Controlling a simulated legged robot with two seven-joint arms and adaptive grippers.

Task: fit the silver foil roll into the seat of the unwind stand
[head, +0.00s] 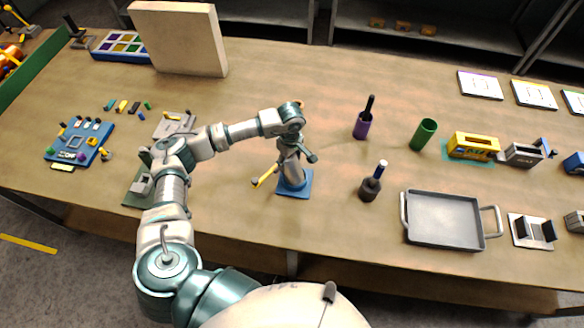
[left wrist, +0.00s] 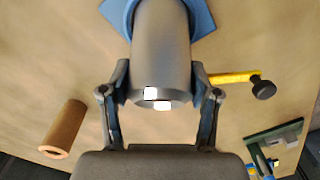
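A grey cylinder, which I take for the silver foil roll (left wrist: 160,50), fills the middle of the left wrist view, its near end towards the camera. My left gripper (head: 293,154) is above the blue base of the unwind stand (head: 304,188). Its two fingers (left wrist: 160,80) lie along both sides of the roll and appear closed on it. The roll is upright over the blue base (left wrist: 203,16); whether it sits fully in the seat is hidden. A yellow crank with a dark knob (head: 265,176) sticks out to the left of the stand. My right gripper is not in view.
A brown tube (left wrist: 65,128) stands close to my left gripper. A beige block (head: 178,40) stands at the back. The bench between is mostly clear.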

